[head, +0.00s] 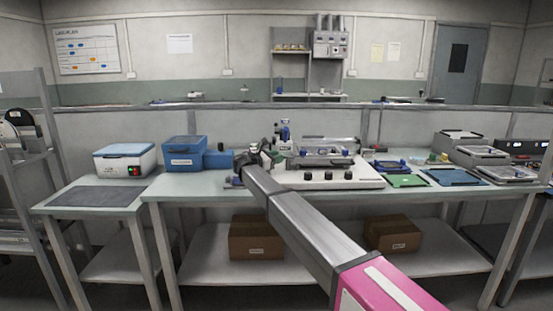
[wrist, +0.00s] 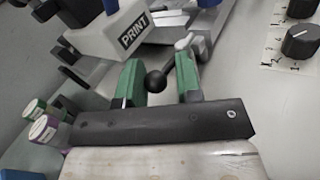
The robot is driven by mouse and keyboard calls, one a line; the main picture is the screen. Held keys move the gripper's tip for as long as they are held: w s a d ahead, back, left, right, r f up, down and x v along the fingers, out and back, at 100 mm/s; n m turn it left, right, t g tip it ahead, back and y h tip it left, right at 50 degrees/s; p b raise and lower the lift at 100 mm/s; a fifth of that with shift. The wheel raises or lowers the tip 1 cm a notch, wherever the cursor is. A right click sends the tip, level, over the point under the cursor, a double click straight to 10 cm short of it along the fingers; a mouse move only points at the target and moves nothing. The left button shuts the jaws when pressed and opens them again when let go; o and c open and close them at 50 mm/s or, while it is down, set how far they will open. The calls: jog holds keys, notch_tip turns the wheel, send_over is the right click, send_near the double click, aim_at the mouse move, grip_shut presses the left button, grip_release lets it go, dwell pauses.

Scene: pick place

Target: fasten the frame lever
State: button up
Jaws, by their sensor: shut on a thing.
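In the wrist view a black ball knob (wrist: 155,82), which looks like the end of a lever, sits between the two green fingers of my gripper (wrist: 158,62). The gripper is shut on this knob; the lever's shaft is mostly hidden.
A blue bin (head: 183,152) and a white-blue box (head: 124,161) stand to the left. A green board (head: 408,181), a blue board (head: 450,178) and grey trays (head: 478,155) lie to the right. In the wrist view small capped bottles (wrist: 43,128) stand at lower left.

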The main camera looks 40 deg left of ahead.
jog(key=shift+w+a, duration=0.15)
jog(key=shift+w, duration=0.05)
jog(key=o, duration=0.9)
jog(key=shift+s, duration=0.5)
jog(key=v, duration=0.9)
jog(key=shift+s+a, duration=0.15)
jog(key=shift+s, duration=0.15)
jog(key=shift+r, duration=0.1)
